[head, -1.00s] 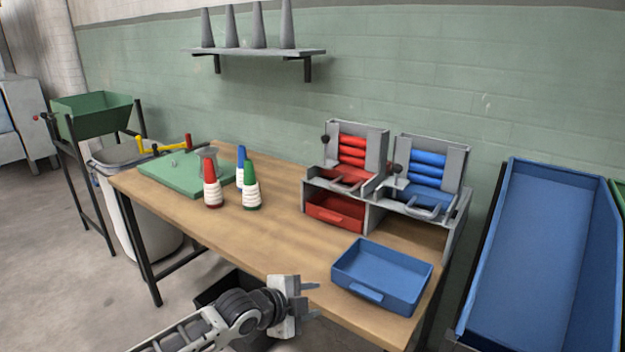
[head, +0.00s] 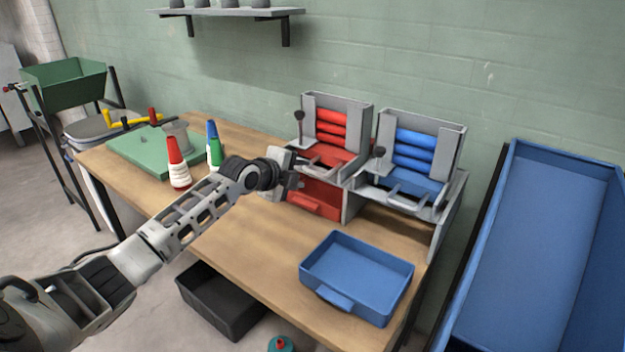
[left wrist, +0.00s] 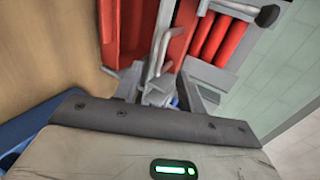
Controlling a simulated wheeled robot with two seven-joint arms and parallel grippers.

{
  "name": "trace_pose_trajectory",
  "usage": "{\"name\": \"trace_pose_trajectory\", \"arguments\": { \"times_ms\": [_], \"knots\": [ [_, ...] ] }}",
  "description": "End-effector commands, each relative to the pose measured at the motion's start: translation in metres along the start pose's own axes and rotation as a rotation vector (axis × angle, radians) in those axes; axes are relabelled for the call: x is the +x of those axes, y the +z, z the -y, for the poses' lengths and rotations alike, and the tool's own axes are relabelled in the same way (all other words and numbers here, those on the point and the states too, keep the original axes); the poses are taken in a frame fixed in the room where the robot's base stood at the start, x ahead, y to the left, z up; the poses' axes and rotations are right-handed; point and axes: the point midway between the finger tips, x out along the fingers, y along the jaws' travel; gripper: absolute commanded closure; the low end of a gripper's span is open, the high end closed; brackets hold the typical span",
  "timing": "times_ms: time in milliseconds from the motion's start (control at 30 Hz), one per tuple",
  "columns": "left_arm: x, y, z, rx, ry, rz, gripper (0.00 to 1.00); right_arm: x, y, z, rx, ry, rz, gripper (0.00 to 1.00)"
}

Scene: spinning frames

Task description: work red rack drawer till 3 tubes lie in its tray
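The red rack (head: 362,106) stands at the back of the bench, with several red tubes (head: 333,128) stacked in its sloped chute. Below them is its red drawer (head: 345,156) with a grey bar handle (head: 322,165). The red tray (head: 318,202) sits in the bay underneath; my gripper hides part of it, and I see no tubes in the visible part. My left gripper (head: 297,174) is in front of the drawer handle. In the left wrist view its fingers (left wrist: 163,86) are apart, with the handle (left wrist: 163,50) just beyond them, not gripped. My right gripper is out of view.
A matching blue rack (head: 455,140) stands to the right, and a blue tray (head: 358,275) lies on the bench in front of it. Cones and a green board (head: 130,142) are at the left. A black bin (head: 222,300) is below the bench edge.

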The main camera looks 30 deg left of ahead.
Motion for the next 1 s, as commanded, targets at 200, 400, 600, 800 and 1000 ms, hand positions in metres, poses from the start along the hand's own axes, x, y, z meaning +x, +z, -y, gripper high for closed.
{"name": "trace_pose_trajectory", "arguments": {
  "times_ms": [200,400,600,800,1000],
  "knots": [
    [0.037,0.0,-0.006,-0.001,-0.003,0.0,0.6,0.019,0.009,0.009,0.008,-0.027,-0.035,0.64],
    [0.059,0.0,-0.004,-0.002,-0.003,0.0,0.6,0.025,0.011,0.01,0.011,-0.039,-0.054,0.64],
    [0.068,0.0,-0.001,0.0,-0.001,0.001,0.6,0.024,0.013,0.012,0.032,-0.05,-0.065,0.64],
    [0.069,0.0,0.001,0.001,-0.001,0.0,0.6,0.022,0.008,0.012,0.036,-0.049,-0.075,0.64],
    [0.069,0.0,0.0,0.0,-0.001,0.0,0.85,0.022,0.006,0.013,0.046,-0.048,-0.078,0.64]
  ]
}}
